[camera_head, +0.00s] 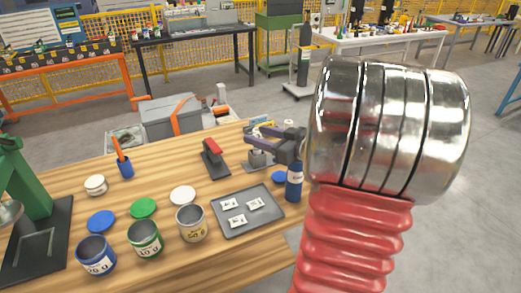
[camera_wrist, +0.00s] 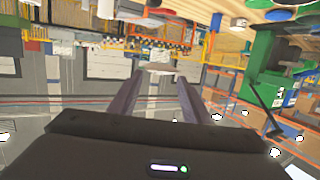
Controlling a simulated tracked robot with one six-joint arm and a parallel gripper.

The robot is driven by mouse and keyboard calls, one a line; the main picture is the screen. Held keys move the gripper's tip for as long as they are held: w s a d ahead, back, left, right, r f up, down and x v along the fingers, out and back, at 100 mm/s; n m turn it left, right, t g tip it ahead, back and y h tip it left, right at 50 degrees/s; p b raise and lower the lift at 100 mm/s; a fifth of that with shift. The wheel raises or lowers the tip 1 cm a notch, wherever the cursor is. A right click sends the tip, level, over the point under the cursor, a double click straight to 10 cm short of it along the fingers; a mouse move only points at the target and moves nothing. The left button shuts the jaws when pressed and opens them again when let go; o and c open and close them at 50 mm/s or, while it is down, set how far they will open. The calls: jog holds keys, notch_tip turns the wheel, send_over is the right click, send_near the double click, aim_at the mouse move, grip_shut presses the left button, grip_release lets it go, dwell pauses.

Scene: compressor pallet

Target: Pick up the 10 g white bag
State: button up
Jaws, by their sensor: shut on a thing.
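My gripper (camera_head: 272,138) is above the back right part of the wooden table in the head view. In the wrist view its two fingers (camera_wrist: 156,80) reach forward, with a small white bag (camera_wrist: 155,67) between their tips. I cannot read a weight on this bag. A grey tray (camera_head: 272,219) on the table holds three small white bags, at its left (camera_head: 233,199), right (camera_head: 257,204) and front (camera_head: 237,221). Their print is too small to read here.
Blue (camera_head: 96,257), green (camera_head: 145,239) and white-labelled (camera_head: 191,223) open tins stand left of the tray, with loose lids behind. A green press (camera_head: 25,185) is at left.

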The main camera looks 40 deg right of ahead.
jog(key=shift+r, duration=0.9)
